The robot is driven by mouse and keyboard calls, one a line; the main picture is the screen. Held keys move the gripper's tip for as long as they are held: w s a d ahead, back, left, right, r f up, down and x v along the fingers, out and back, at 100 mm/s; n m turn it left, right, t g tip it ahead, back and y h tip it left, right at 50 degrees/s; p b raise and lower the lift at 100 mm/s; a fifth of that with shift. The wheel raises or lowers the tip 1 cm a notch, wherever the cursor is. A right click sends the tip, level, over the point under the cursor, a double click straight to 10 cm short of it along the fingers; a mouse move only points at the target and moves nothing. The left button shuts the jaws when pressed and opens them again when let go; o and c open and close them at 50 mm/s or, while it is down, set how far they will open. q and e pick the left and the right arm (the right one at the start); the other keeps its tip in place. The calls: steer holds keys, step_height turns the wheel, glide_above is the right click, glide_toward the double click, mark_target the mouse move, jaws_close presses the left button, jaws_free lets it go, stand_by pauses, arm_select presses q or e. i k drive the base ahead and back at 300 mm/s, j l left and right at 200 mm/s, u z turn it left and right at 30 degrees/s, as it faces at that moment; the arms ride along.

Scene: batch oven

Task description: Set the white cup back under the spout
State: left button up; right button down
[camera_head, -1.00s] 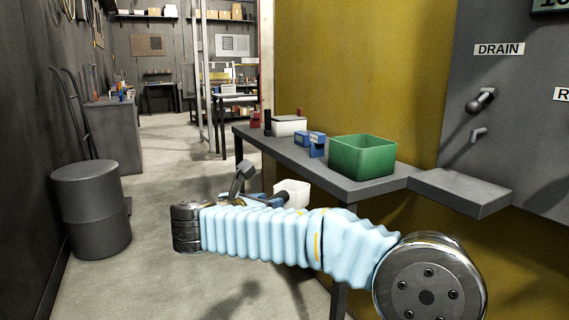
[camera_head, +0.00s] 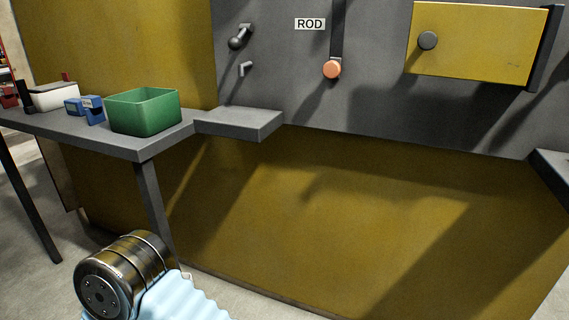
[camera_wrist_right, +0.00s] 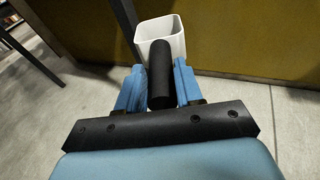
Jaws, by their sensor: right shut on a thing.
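The white cup (camera_wrist_right: 176,50) is an open, square-mouthed vessel with a black handle (camera_wrist_right: 160,78). In the right wrist view my right gripper (camera_wrist_right: 160,92) has its blue fingers on either side of the handle and is shut on it. The cup extends beyond the fingertips, and its inside is only partly seen. The spout (camera_head: 245,69) is a small grey nozzle on the grey panel, below a dark-knobbed lever (camera_head: 240,38). A grey shelf (camera_head: 240,122) juts out below the spout, bare on top. The cup and both grippers are outside the head view.
A grey bench (camera_head: 120,142) adjoins the shelf on the left. It carries a green bin (camera_head: 145,112), blue boxes (camera_head: 85,107) and a white container (camera_head: 55,97). An orange-knobbed rod (camera_head: 332,69) and a yellow door (camera_head: 480,42) are to the right. Floor shows at lower left.

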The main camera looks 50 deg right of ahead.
mark_target(235, 116)
steer(key=z, duration=2.4)
